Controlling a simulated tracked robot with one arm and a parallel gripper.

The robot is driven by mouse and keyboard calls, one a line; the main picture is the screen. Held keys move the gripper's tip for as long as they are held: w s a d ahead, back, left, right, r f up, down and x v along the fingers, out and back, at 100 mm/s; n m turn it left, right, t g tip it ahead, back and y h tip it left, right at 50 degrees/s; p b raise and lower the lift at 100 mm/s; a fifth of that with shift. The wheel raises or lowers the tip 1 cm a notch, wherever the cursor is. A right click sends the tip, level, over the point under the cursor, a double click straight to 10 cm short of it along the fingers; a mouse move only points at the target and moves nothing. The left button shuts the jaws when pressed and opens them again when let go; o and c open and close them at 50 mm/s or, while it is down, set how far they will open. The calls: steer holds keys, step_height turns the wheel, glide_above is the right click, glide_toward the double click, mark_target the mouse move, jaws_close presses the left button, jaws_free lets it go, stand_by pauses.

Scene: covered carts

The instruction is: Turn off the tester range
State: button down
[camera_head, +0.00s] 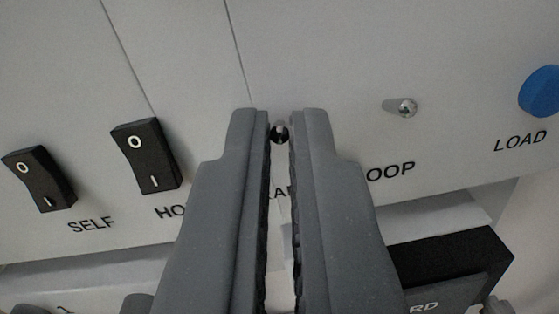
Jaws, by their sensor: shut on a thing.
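The range toggle (280,133) is a small shiny metal lever on the pale panel, in the middle of the view. Only its dark, rounded tip shows. Its label below is mostly hidden by my fingers, with only a letter or two showing. My gripper (280,122) reaches up from the bottom with its two grey fingers on either side of the lever. It is shut on the toggle near the fingertips. The toggle's base and which way it is thrown cannot be told.
Two black rocker switches, SELF (39,178) and one partly labelled HO (146,155), sit left. Another metal toggle (406,107), labelled OOP in part, and a blue LOAD knob (541,92) sit right. A black block (450,258) lies below the panel at lower right.

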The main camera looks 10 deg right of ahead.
mark_target(284, 123)
steer(key=f+t+h+b, duration=0.1)
steer(key=t+b, duration=0.1)
steer(key=b, duration=0.3)
steer(key=f+t+h+b, duration=0.1)
steer(key=t+b, duration=0.2)
steer(key=b, duration=0.2)
steer(key=f+m+t+h+b, duration=0.1)
steer(key=t+b, duration=0.1)
steer(key=b, duration=0.3)
steer(key=shift+w+d+t, duration=0.1)
steer(key=shift+w+t, duration=0.25)
steer(key=shift+t, duration=0.05)
steer(key=c, duration=1.6)
jaws_free()
steer(key=shift+r, duration=0.1)
steer(key=v, duration=1.4)
steer(key=shift+w, duration=0.2)
steer(key=shift+s, duration=0.1)
